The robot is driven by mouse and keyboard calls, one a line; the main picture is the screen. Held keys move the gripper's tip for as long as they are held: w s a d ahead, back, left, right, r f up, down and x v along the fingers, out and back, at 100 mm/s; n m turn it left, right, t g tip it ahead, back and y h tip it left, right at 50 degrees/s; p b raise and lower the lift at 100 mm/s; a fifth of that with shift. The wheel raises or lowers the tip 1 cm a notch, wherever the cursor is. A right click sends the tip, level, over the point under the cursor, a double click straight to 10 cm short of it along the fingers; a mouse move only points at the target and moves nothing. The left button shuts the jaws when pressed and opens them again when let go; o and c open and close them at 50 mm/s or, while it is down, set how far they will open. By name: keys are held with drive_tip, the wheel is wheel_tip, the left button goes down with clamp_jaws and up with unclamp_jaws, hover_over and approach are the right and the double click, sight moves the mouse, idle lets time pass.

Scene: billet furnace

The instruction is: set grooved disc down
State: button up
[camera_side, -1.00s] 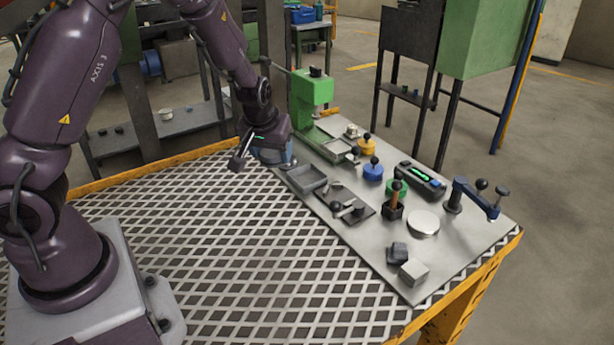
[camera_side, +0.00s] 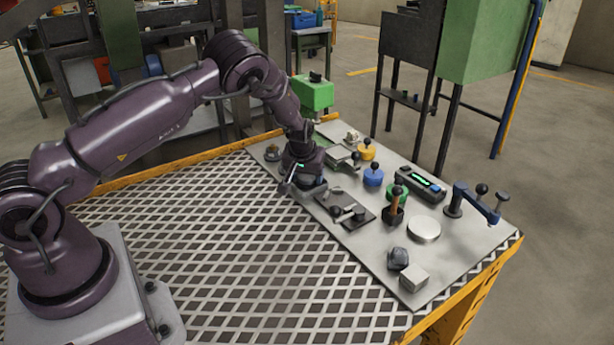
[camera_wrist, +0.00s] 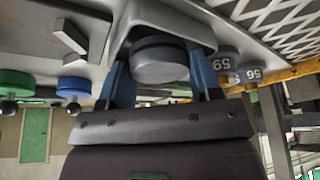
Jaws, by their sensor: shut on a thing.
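The grooved disc (camera_wrist: 160,60) is a dark grey round piece between the two blue fingers of my gripper (camera_side: 309,186) in the wrist view. My gripper is shut on it. A grey open tray (camera_wrist: 166,13) lies directly beyond the disc in the wrist view, its walls around the disc's far end. In the side view my gripper is over the tray's place and hides both tray and disc. I cannot tell whether the disc touches the tray floor.
A dark plate with small tools (camera_side: 345,211) lies just right of my gripper. A green press (camera_side: 313,94) stands behind. Numbered grey weights (camera_wrist: 227,68) stand near the tray. The mesh table (camera_side: 230,260) is clear in front.

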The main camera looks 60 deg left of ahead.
drive_tip(key=shift+f, duration=0.4)
drive_tip(key=shift+f, duration=0.15)
drive_tip(key=shift+s+d+f, duration=0.1)
drive_tip(key=shift+s+f, duration=0.05)
drive_tip(key=shift+f, duration=0.45)
drive_tip(key=o, duration=1.1)
drive_tip(key=shift+c, duration=0.2)
drive_tip(key=s+d+r+m+h, duration=0.1)
drive_tip(key=s+d+r, duration=0.35)
drive_tip(key=r, duration=0.55)
drive_tip(key=s+d+r+m+t+h, duration=0.15)
drive_tip(key=s+d+r, duration=0.3)
drive_tip(key=r, duration=0.45)
drive_tip(key=s+d+r+m+h, duration=0.1)
drive_tip(key=s+d+r, duration=0.35)
drive_tip(key=r, duration=0.55)
drive_tip(key=s+d+r+m, duration=0.2)
drive_tip(key=s, duration=0.7)
drive_tip(key=s+d+r+m, duration=0.2)
drive_tip(key=s+r, duration=0.1)
drive_tip(key=s, duration=0.5)
drive_tip(key=shift+s+d+r+m+t, duration=0.15)
drive_tip(key=shift+s+d+m+t, duration=0.05)
drive_tip(key=shift+s+m+t, duration=0.2)
drive_tip(key=shift+y, duration=0.25)
